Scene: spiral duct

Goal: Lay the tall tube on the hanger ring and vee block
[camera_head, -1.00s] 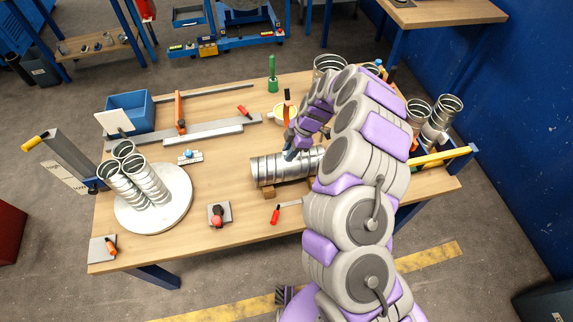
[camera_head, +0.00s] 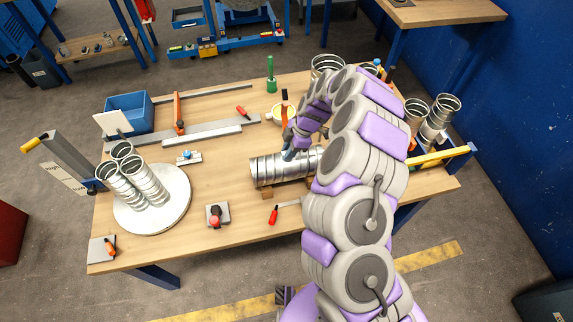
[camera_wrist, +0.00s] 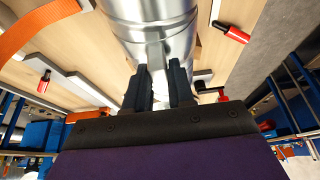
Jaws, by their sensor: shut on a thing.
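A shiny spiral metal tube (camera_head: 268,170) lies on its side at the middle of the bench, over small brown wooden blocks (camera_head: 266,193). My gripper (camera_head: 290,153) reaches down to its upper side from behind. In the wrist view the tube (camera_wrist: 150,25) fills the top middle, and my gripper (camera_wrist: 159,72) is shut on it, its two dark fingers close together against the metal. My arm hides the tube's right end. I cannot make out a hanger ring or a vee block for certain.
A round white board (camera_head: 180,210) with several upright tubes (camera_head: 150,180) stands at the left. A blue bin (camera_head: 130,110) is behind it. A red-handled tool (camera_head: 274,214) lies in front of the tube. More tubes (camera_head: 440,115) stand at the right.

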